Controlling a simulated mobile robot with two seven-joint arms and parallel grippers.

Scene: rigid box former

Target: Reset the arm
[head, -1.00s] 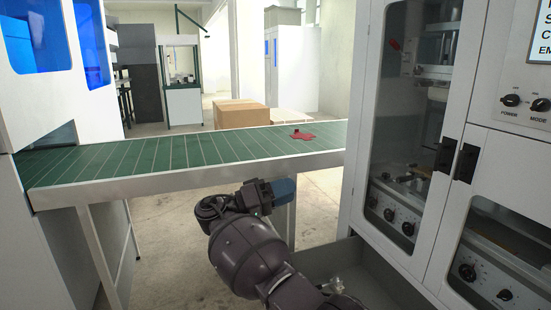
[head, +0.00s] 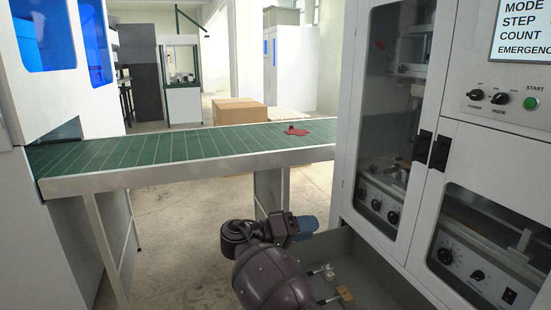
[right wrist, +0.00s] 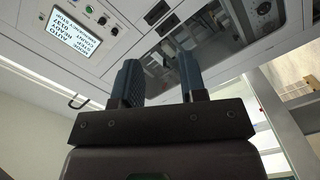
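My right gripper (head: 307,226) shows at the end of my dark arm in the lower middle of the head view, in front of the conveyor's near edge. In the right wrist view its two blue-grey fingers (right wrist: 160,68) stand apart with nothing between them. The front of the white machine (right wrist: 115,35) shows beyond them, tilted. My left gripper is in neither view.
A green conveyor (head: 160,153) crosses the middle, with a red item (head: 298,131) lying on it. The white box former cabinet (head: 456,185) with glass doors and handles stands close at right. A cardboard box (head: 239,112) is behind the conveyor. Floor (head: 185,235) under the conveyor is clear.

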